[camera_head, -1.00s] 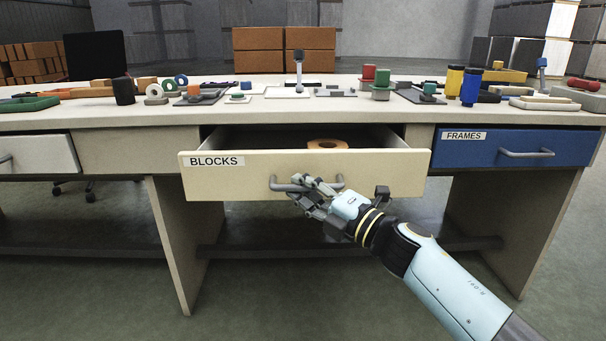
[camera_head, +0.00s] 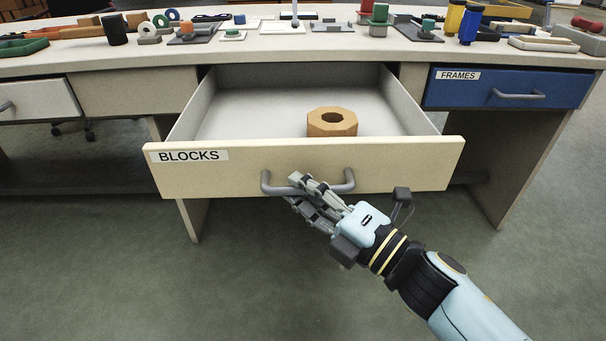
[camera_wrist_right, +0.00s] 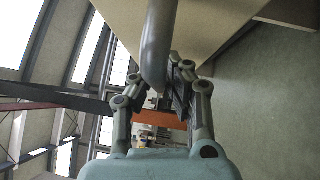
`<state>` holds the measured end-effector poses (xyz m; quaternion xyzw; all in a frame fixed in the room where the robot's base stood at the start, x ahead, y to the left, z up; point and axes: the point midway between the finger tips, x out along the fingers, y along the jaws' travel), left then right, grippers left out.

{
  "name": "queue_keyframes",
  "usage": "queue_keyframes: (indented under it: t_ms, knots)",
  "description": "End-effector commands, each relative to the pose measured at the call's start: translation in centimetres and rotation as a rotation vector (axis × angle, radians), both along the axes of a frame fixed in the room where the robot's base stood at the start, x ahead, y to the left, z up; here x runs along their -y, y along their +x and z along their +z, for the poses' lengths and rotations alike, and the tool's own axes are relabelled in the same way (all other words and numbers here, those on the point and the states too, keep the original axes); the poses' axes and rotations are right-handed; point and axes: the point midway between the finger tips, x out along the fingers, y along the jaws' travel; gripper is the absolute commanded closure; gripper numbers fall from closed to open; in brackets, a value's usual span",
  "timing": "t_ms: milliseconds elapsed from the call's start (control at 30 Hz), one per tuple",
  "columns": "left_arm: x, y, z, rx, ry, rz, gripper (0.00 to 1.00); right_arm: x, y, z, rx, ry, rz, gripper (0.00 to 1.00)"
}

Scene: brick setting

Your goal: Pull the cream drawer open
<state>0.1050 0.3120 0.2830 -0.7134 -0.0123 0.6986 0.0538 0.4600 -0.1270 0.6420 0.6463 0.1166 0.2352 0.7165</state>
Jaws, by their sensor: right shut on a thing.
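The cream drawer (camera_head: 400,165), labelled BLOCKS, stands well out from the desk and its inside shows. An orange-brown ring-shaped block (camera_head: 332,122) lies inside, right of the middle near the front. My right gripper (camera_head: 304,190) is shut on the drawer's grey bar handle (camera_head: 342,184), around the middle of the bar. In the right wrist view the handle (camera_wrist_right: 158,45) runs down between the fingers (camera_wrist_right: 160,85), with the drawer front (camera_wrist_right: 215,22) behind it. My left gripper is not in view.
A blue drawer (camera_head: 470,90) labelled FRAMES is at right and a white drawer (camera_head: 35,102) at left, both closed. The desk top (camera_head: 270,47) holds many small parts. The floor before the drawer is clear.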

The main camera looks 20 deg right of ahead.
Motion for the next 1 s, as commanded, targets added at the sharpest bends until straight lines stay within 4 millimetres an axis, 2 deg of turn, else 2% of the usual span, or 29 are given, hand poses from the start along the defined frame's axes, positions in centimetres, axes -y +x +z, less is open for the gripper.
queue_keyframes:
  t_ms: [367,400,567,867,1000]
  knots:
    - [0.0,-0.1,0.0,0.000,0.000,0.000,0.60,-0.1,0.0,0.4,0.007,0.007,0.002,1.00]
    - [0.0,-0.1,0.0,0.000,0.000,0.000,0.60,-0.1,0.0,0.4,0.007,0.007,0.002,0.84]
    - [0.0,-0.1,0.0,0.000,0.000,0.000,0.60,-0.1,0.0,0.3,0.005,0.005,0.001,0.64]
    - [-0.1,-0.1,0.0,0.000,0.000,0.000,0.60,0.1,-0.3,0.0,0.001,0.002,0.001,0.64]
    - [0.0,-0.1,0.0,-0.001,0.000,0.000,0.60,0.9,-1.9,-0.3,-0.002,0.001,0.001,0.64]
